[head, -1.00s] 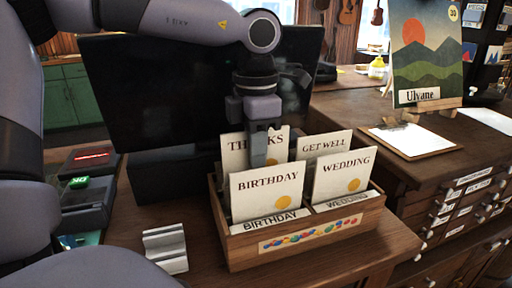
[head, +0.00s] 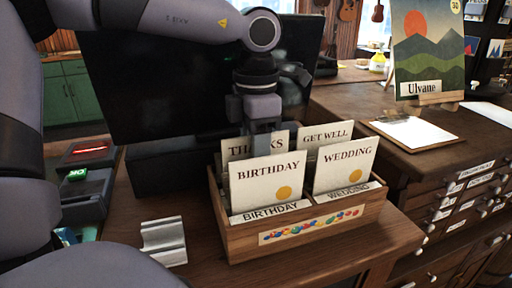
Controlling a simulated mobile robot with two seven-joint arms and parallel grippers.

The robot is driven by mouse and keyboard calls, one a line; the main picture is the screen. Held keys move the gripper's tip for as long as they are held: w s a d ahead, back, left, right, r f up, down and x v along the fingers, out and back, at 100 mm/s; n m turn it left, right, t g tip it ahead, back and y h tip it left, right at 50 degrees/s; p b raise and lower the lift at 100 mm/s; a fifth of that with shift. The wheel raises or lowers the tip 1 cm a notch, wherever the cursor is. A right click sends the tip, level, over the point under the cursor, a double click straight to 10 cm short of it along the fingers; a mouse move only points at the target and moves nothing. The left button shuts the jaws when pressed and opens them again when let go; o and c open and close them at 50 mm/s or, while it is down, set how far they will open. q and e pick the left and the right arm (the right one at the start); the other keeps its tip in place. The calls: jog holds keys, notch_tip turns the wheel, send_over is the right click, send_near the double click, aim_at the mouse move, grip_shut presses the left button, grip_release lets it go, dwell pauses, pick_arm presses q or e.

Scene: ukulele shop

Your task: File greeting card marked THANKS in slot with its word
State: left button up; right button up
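The white THANKS card (head: 232,153) stands in the back left slot of the wooden card box (head: 240,245), behind the BIRTHDAY card (head: 268,180). Its lower part is hidden by that card. My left gripper (head: 263,142) points down at its top edge and covers the middle letters; it looks shut on the card, with the fingertips partly hidden. The WEDDING card (head: 345,168) is in the front right slot and the GET WELL card (head: 324,135) in the back right one. My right gripper is not in view.
A dark monitor (head: 160,90) stands behind the box. A card terminal (head: 85,185) and a silver metal holder (head: 163,240) are on the counter at left. At right are a clipboard (head: 413,132) and a picture on an easel (head: 425,50).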

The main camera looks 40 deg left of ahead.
pick_arm(q)
notch_tip(320, 180, up, 7)
jog(key=shift+r, duration=0.1)
dwell(0.4)
dwell(0.7)
